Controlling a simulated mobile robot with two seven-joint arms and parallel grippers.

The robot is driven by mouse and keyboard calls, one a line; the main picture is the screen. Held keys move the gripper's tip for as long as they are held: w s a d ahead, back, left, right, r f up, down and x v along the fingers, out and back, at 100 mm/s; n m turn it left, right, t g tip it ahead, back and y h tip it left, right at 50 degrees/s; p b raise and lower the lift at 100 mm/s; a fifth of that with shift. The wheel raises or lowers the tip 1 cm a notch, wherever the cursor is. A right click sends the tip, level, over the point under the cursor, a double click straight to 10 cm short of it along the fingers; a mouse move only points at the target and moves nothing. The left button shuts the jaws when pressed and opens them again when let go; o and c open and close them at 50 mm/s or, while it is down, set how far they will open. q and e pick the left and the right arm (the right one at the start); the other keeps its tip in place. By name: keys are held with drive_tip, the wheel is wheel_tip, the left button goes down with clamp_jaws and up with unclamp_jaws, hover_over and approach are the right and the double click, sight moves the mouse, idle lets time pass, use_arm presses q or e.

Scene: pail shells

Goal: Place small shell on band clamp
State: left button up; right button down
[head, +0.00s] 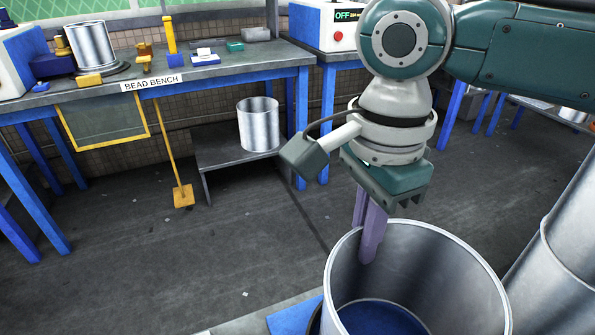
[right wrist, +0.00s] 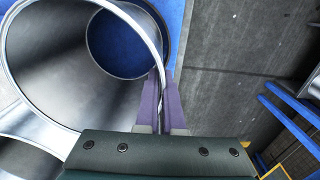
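A shiny open metal shell (head: 345,290), which I take for the small shell, fills the lower middle of the head view. It also shows in the right wrist view (right wrist: 60,75). Blue shows through its open bottom. My right gripper (head: 372,255) has its purple fingers on either side of the shell's wall at the far rim. The wrist view shows the fingertips (right wrist: 160,75) closed on that wall. A dark curved edge (head: 315,320), perhaps the band clamp, shows beside the shell's lower left; the rest is hidden. I cannot tell whether they touch. My left gripper is out of view.
A blue surface (head: 285,319) lies under the shell on a grey top (head: 245,324). A larger metal cylinder (head: 565,240) stands close at the right. The bead bench (head: 230,70) is at the back left, with another shell (head: 258,125) on a low stand. Open floor lies between.

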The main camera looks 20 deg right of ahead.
drive_tip(key=shift+f, duration=0.45)
drive_tip(key=c, duration=1)
unclamp_jaws()
drive_tip(key=shift+f, duration=0.1)
drive_tip(key=shift+c, duration=0.2)
wheel_tip(320, 180, up, 11)
drive_tip(key=shift+w+p, duration=0.1)
drive_tip(key=shift+p, duration=1.05)
drive_tip(key=shift+r, duration=0.6)
